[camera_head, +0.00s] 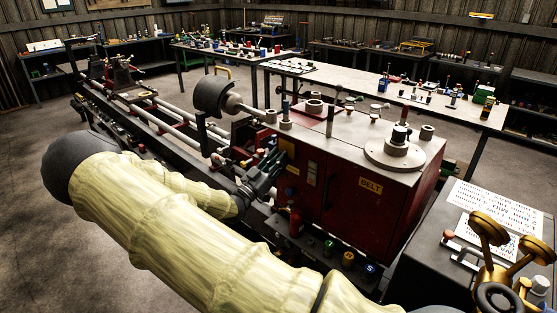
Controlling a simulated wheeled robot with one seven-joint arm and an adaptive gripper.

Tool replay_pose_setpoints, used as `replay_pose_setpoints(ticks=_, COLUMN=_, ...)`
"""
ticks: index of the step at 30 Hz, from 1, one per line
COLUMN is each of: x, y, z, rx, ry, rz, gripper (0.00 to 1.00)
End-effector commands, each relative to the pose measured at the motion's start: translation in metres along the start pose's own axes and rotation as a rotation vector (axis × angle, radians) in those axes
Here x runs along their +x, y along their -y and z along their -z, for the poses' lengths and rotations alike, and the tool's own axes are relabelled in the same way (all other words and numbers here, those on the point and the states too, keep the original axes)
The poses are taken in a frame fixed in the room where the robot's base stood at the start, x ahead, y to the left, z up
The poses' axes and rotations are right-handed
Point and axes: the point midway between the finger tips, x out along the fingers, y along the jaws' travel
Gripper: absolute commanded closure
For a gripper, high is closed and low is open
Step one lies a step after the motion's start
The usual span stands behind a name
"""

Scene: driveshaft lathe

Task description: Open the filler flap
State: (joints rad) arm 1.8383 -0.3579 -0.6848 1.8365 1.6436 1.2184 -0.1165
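The red lathe headstock (338,195) stands right of centre, with a grey top and a yellow "BELT" label on its front. I cannot pick out the filler flap with certainty. My arm, in a pale yellow sleeve, crosses the lower left, and its forearm runs back toward the headstock. My gripper (264,180) is dark and small, close to the left front of the headstock. Whether its fingers touch anything or are open is too small to tell. My arm hides part of the lathe's lower front.
The lathe bed (160,115) with long bars runs to the back left. A round grey flange (394,153) and several small parts stand on the headstock top. A long workbench (340,82) with tools is behind. Papers (497,207) and brass-coloured parts lie at right. Floor at left is clear.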

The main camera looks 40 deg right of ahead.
Motion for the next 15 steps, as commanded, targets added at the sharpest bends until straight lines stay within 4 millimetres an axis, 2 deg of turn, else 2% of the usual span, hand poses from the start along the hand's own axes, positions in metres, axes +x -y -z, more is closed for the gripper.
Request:
replay_pose_setpoints(ticks=1, x=-0.0001, y=0.0000, z=0.0001, rx=0.000, ry=0.000, rz=0.000, gripper=0.89)
replay_pose_setpoints(ticks=3, x=-0.0001, y=0.0000, z=0.0001, rx=0.000, ry=0.000, rz=0.000, gripper=1.00)
replay_pose_setpoints(ticks=15, x=-0.0005, y=0.0003, z=0.0036, rx=0.002, ry=0.029, rz=0.000, gripper=1.00)
